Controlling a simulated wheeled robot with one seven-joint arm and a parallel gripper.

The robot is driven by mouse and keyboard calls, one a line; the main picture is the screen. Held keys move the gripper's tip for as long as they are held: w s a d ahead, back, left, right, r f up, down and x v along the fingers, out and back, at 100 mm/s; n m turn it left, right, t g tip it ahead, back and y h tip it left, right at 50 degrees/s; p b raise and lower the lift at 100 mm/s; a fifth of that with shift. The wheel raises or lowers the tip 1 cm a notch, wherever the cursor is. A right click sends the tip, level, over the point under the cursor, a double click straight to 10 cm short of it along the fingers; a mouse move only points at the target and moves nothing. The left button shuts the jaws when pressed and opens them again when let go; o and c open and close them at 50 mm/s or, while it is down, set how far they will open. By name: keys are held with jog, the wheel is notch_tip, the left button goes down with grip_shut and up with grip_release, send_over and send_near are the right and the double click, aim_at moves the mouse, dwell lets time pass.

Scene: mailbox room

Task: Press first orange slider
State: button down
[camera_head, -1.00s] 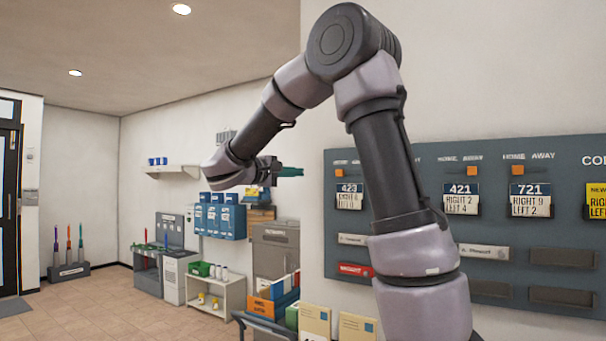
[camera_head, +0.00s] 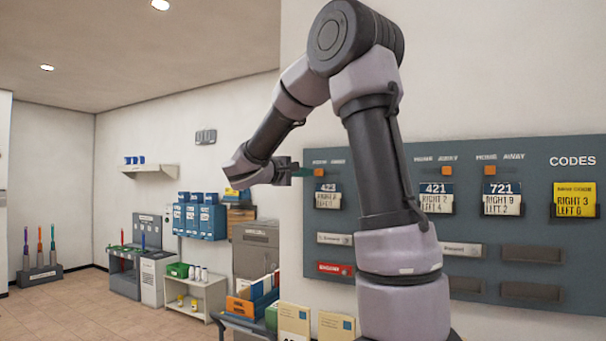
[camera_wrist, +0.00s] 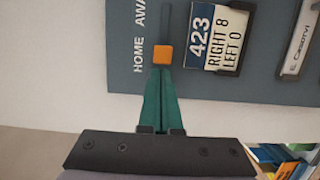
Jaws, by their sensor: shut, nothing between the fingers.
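The first orange slider (camera_head: 319,172) is a small orange block on the grey wall board (camera_head: 400,264), above the blue and white 423 card (camera_head: 328,196). It also shows in the wrist view (camera_wrist: 163,55), at the HOME end of a dark slot. My gripper (camera_head: 312,172) has green fingers, shut and empty. In the wrist view its fingertips (camera_wrist: 162,72) point at the slider's near edge. They look touching or nearly so; I cannot tell which. Two more orange sliders sit above the 421 card (camera_head: 436,197) and the 721 card (camera_head: 502,198).
A yellow code card (camera_head: 575,199) hangs at the board's right. Name plates and a red plate (camera_head: 335,268) are below the cards. Blue mailboxes (camera_head: 200,218), a white shelf unit (camera_head: 204,296) and a cart (camera_head: 230,322) stand left. The floor (camera_head: 110,310) is open at the left.

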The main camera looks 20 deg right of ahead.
jog(key=s+d, duration=0.1)
jog(key=s, duration=0.1)
jog(key=s+d, duration=0.2)
jog(key=shift+s+d, duration=0.3)
jog(key=shift+w, duration=0.1)
